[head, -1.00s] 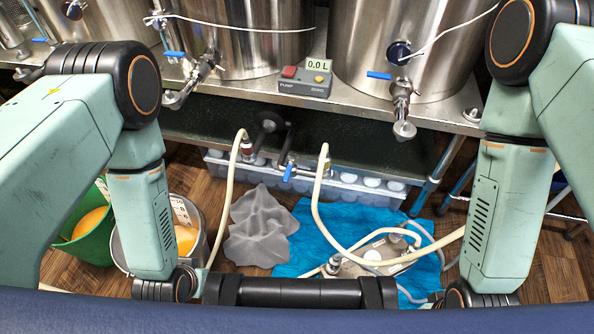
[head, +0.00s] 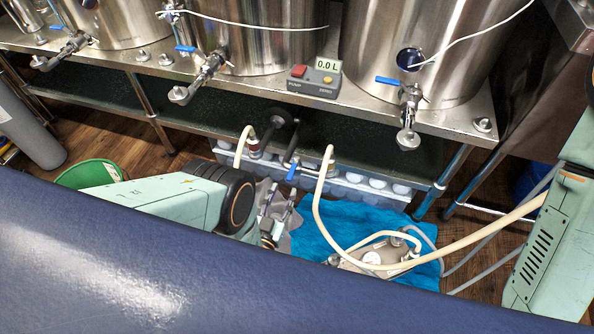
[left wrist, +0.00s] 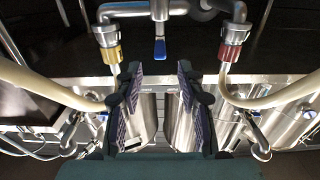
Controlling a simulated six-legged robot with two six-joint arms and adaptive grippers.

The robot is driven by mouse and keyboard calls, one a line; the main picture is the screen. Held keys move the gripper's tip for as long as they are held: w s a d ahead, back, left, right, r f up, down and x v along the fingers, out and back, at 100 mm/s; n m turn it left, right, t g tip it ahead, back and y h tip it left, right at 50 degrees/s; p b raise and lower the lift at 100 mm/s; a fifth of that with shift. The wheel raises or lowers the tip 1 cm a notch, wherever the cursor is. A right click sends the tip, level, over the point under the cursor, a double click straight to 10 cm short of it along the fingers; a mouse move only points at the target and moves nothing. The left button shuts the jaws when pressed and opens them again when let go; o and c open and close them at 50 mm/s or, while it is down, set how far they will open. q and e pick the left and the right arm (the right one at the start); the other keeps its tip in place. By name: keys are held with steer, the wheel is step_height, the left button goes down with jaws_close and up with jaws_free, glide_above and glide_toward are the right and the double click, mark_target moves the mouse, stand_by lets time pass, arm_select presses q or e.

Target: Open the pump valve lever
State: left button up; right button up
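The pump valve lever (head: 292,171) has a small blue handle and sits on a metal pipe fitting under the steel table. It also shows in the left wrist view (left wrist: 160,48), on the pipe between a yellow-collared and a red-collared hose coupling. My left gripper (head: 277,196) is a little below the lever in the head view. In the left wrist view my left gripper (left wrist: 160,72) is open, with its two fingers apart and nothing between them. The lever lies beyond the gap, apart from the fingertips. My right arm shows at the right edge, but its gripper is out of view.
Cream hoses (head: 322,215) run from the couplings down to a metal unit (head: 375,260) on a blue cloth (head: 308,232). A clear bin (head: 350,190) stands behind the hoses. The steel table (head: 450,120) carries tanks and a pump box reading 0.0 L (head: 317,80).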

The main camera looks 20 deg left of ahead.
mark_target(288, 180)
arm_select(q)
steer(key=w+b, duration=0.2)
steer(key=w, duration=0.4)
steer(key=shift+w+f+b, duration=0.1)
steer(key=shift+w+b, duration=0.15)
steer(key=shift+b, duration=0.1)
steer(key=shift+w+d, duration=0.15)
steer(key=shift+w, duration=0.5)
steer(key=shift+c, duration=0.5)
jaws_close()
